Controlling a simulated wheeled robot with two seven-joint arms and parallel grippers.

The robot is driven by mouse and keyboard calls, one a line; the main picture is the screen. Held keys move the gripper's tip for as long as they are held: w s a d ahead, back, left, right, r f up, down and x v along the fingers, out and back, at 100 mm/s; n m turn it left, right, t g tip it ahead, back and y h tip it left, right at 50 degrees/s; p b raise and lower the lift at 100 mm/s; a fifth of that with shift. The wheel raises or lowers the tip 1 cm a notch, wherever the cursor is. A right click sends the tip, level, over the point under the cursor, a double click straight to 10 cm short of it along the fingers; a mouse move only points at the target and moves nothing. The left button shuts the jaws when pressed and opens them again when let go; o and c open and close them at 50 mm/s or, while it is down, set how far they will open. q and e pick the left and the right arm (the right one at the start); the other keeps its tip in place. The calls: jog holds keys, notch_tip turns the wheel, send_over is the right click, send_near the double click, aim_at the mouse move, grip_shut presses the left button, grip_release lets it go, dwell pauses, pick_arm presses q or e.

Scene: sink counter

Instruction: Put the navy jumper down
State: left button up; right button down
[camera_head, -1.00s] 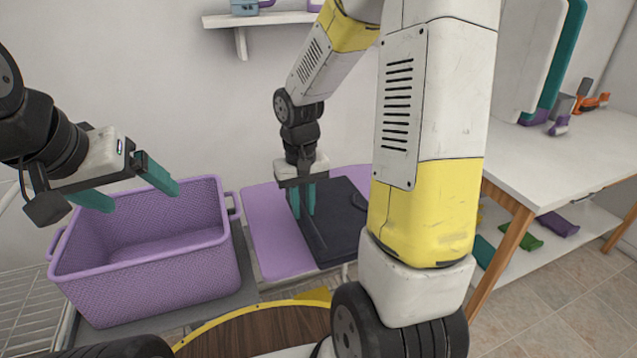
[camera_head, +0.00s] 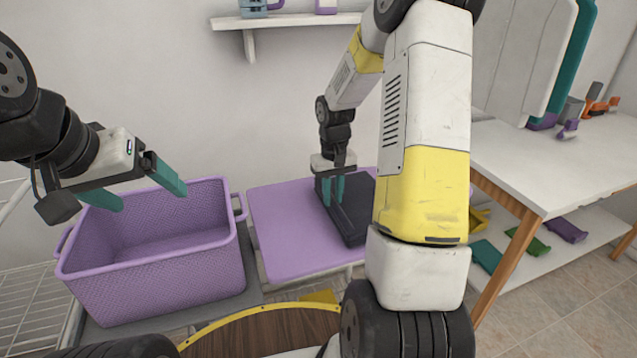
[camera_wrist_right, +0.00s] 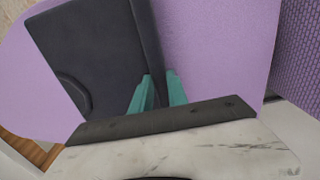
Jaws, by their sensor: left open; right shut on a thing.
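The navy jumper (camera_head: 350,222), a dark folded flat bundle, is on the purple board (camera_head: 280,240), partly hidden behind my right arm. My right gripper (camera_head: 335,192) points down and is shut on the jumper near its left edge. In the right wrist view the teal fingers (camera_wrist_right: 158,88) pinch a raised strip along the edge of the jumper (camera_wrist_right: 95,50). I cannot tell whether the whole jumper rests on the board. My left gripper (camera_head: 150,195) is open and empty above the purple basket.
The empty-looking purple basket (camera_head: 150,283) stands left of the board. A white-topped table (camera_head: 550,165) is at the right, with several folded cloths on its lower shelf. A wall shelf (camera_head: 290,21) is above. The board's left part is bare.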

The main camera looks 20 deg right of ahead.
jog(key=c, duration=1.3)
grip_release()
jog(key=shift+f, duration=0.1)
